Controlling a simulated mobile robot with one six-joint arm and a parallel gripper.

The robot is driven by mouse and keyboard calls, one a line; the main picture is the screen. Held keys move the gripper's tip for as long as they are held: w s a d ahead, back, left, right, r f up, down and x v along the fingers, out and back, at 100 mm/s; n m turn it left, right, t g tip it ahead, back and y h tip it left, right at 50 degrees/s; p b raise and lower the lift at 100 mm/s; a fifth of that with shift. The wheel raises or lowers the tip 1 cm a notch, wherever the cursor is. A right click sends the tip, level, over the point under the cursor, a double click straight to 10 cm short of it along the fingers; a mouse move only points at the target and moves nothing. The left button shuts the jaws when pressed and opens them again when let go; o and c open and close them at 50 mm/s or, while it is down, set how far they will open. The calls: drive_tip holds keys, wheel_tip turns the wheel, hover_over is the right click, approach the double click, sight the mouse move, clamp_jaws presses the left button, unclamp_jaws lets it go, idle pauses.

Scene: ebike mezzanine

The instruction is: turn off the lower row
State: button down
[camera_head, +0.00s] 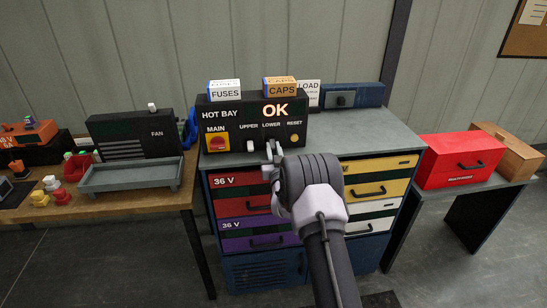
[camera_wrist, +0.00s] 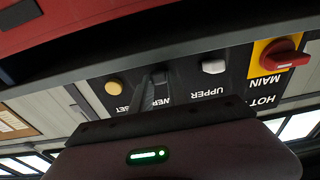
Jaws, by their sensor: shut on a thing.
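The dark HOT BAY control panel (camera_head: 228,118) stands on the cabinet top, its display reading OK. It carries a red MAIN knob (camera_head: 216,143), a white UPPER switch (camera_head: 250,146) and a yellow RESET button (camera_head: 294,138). My gripper (camera_head: 272,150) is at the LOWER switch position, under the LOWER label, shut on that switch. The fingers cover the switch, so its position cannot be told. The wrist view, upside down, shows my gripper (camera_wrist: 154,88) between the yellow RESET button (camera_wrist: 115,88) and the white UPPER switch (camera_wrist: 213,66).
FUSES (camera_head: 225,91) and CAPS (camera_head: 280,88) boxes sit on the panel. A grey tray (camera_head: 130,176) and FAN unit (camera_head: 135,137) are on the left bench. A red box (camera_head: 458,158) stands on the right table.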

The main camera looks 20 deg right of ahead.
drive_tip(key=c, duration=1.3)
unclamp_jaws()
drive_tip(key=v, duration=1.7)
drive_tip(key=shift+s+f, duration=0.1)
drive_tip(key=shift+s, duration=0.1)
